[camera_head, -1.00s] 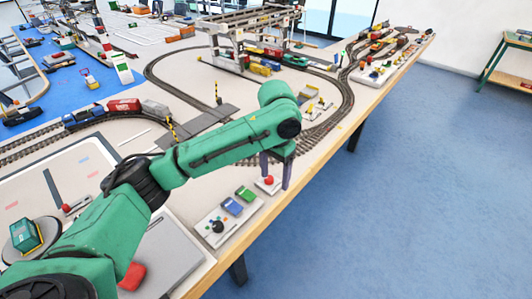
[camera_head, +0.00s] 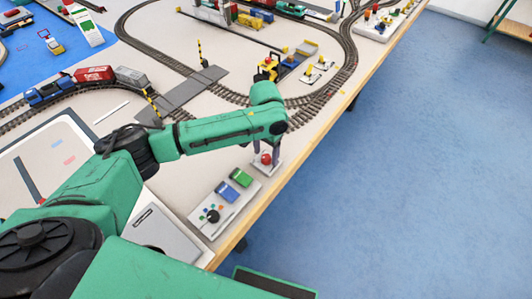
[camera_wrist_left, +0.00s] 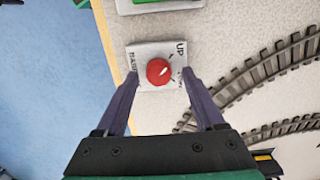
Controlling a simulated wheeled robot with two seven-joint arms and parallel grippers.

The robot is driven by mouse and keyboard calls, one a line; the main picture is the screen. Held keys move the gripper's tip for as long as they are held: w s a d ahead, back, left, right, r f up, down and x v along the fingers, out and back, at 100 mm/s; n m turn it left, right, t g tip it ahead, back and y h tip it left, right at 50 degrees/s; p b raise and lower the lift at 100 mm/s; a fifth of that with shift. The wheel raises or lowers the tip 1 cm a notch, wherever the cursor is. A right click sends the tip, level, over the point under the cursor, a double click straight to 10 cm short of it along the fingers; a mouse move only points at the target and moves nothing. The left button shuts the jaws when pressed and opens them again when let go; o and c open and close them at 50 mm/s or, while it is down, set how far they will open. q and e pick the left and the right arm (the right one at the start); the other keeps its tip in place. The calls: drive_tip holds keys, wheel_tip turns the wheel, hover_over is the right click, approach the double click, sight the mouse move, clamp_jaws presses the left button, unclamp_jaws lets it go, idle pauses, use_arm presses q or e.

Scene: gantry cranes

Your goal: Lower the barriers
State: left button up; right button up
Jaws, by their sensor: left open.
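A red round knob (camera_head: 266,158) stands on a small pale plate (camera_head: 270,166) near the table's front edge. In the left wrist view the plate (camera_wrist_left: 136,56) is marked "UP" on one side, and the red knob (camera_wrist_left: 158,71) sits between my fingers. My left gripper (camera_head: 265,150) is open above the plate, one finger on each side of the knob, with gaps showing in the wrist view. Two yellow-and-black striped barriers stand upright at the grey crossing (camera_head: 183,92): one at the far side (camera_head: 200,52), one at the near side (camera_head: 152,103). My right gripper is out of view.
Next to the plate is a control box (camera_head: 225,203) with blue and green blocks and a black knob. Railway track (camera_head: 325,103) curves behind. A train with a red wagon (camera_head: 93,74) stands at left. Blue floor (camera_head: 410,180) lies beyond the table edge.

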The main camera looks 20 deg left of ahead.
use_arm(q)
drive_tip(key=shift+s+d+f, duration=0.1)
drive_tip(key=shift+f, duration=0.2)
drive_tip(key=shift+c, duration=0.7)
clamp_jaws()
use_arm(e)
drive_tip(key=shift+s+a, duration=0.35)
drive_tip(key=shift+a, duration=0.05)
